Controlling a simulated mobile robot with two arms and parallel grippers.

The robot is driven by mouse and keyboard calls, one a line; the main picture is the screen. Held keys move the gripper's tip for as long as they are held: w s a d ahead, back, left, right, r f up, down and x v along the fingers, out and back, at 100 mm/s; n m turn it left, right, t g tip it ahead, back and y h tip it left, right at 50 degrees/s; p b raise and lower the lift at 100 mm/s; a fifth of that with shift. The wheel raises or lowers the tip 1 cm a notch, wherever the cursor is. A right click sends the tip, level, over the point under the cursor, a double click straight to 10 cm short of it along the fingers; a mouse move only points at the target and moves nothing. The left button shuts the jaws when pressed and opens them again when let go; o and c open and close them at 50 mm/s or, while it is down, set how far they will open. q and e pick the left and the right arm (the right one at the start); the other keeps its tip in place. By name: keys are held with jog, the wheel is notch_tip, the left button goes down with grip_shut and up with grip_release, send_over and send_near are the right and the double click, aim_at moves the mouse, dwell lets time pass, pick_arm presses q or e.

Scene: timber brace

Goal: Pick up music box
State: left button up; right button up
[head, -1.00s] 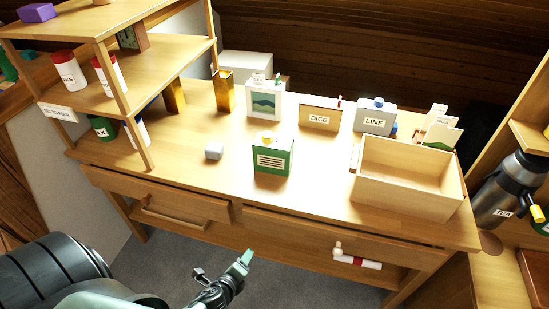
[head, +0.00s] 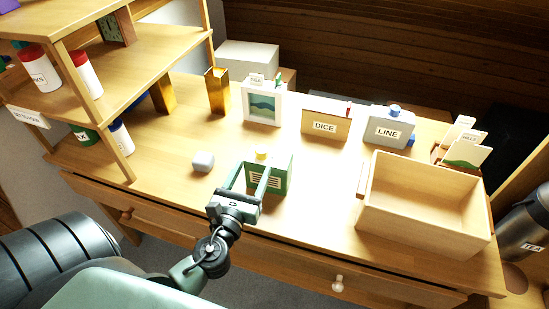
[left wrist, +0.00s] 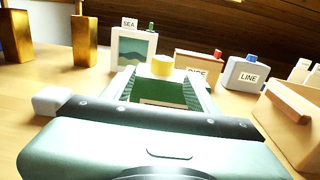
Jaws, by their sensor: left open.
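A green box (head: 281,178) with a pale slotted front panel and a yellow knob on top stands near the table's front edge; it looks like the music box. My left gripper (head: 250,168) is open in front of it, its two fingers pointing at the box, one towards each side. In the left wrist view the green box (left wrist: 160,92) and its yellow knob (left wrist: 162,66) show between the fingers. Whether the fingers touch it I cannot tell. The gripper hides part of the box's front. My right gripper is not in view.
A small grey block (head: 203,161) lies left of the box. A wooden open bin (head: 415,222) stands to the right. Behind are the SEA box (head: 262,106), the DICE box (head: 325,124) and the LINE box (head: 388,128). A shelf unit (head: 95,95) stands at left.

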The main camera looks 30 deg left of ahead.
aim_at(260, 154)
pick_arm(q)
jog(key=shift+w+r, duration=0.2)
jog(key=shift+w, duration=0.05)
jog(key=shift+w+a+r, duration=0.1)
jog(key=shift+w+r, duration=0.05)
jog(key=shift+w, duration=0.15)
jog(key=p+x, duration=0.1)
jog(key=x, duration=0.1)
jog(key=shift+w+r+p, duration=0.25)
jog(key=shift+w+p, duration=0.05)
jog(key=shift+p, duration=0.05)
jog(key=p+x, duration=0.1)
jog(key=x, duration=0.2)
jog(key=shift+w, duration=0.55)
jog(key=c, duration=1.2)
grip_shut()
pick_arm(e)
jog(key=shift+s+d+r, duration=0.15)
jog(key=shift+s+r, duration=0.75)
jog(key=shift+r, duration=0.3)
